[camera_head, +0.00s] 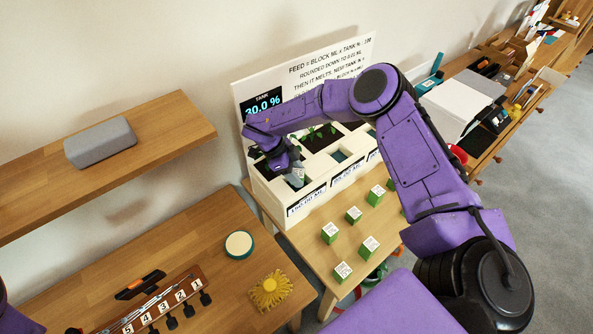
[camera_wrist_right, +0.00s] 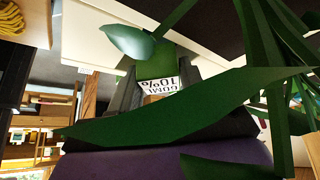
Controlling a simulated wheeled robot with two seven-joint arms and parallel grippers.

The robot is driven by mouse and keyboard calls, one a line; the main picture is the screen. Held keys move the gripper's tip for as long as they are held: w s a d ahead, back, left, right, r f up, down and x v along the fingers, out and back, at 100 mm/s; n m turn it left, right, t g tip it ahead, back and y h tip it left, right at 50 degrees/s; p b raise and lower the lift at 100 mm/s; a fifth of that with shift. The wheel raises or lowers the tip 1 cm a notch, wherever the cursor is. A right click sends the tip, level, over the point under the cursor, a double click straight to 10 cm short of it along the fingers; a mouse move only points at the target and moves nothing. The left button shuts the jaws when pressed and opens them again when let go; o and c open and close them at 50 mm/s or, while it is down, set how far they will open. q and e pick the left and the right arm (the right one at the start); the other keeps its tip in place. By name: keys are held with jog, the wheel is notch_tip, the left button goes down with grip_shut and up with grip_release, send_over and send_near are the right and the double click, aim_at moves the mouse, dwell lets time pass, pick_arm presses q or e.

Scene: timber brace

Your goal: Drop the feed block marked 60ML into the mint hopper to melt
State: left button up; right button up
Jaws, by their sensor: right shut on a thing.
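The feed block (camera_wrist_right: 158,72) is green with a white label that reads upside down as 60ML 10% in the right wrist view. My right gripper (camera_head: 290,168) is shut on it, over the front left part of the white planter unit (camera_head: 262,190). In the head view the gripper mostly hides the block. A pale square opening (camera_head: 297,181) lies just below the gripper. I cannot tell whether the block is inside or above it, nor which opening is the mint hopper. A screen (camera_head: 263,104) reads TANK 30.0 %. My left gripper is out of view.
Several green blocks with white labels, one nearest the front (camera_head: 342,271), stand on the wooden table. Green leaves (camera_wrist_right: 160,125) cross close in front of the right wrist camera. A wooden shelf (camera_head: 170,130) with a grey box (camera_head: 100,142) is at left.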

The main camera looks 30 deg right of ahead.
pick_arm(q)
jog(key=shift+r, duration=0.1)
pick_arm(e)
jog(key=shift+r, duration=0.1)
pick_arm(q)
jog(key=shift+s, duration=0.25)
pick_arm(e)
jog(key=o, duration=1.1)
jog(key=shift+s+r, duration=0.1)
jog(key=shift+s, duration=0.15)
pick_arm(q)
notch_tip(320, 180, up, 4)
jog(key=p, duration=0.3)
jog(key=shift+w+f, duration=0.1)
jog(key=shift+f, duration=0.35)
pick_arm(e)
jog(key=v, duration=1)
jog(key=shift+w+a+r, duration=0.1)
jog(key=shift+w+r, duration=0.05)
jog(key=shift+r, duration=0.15)
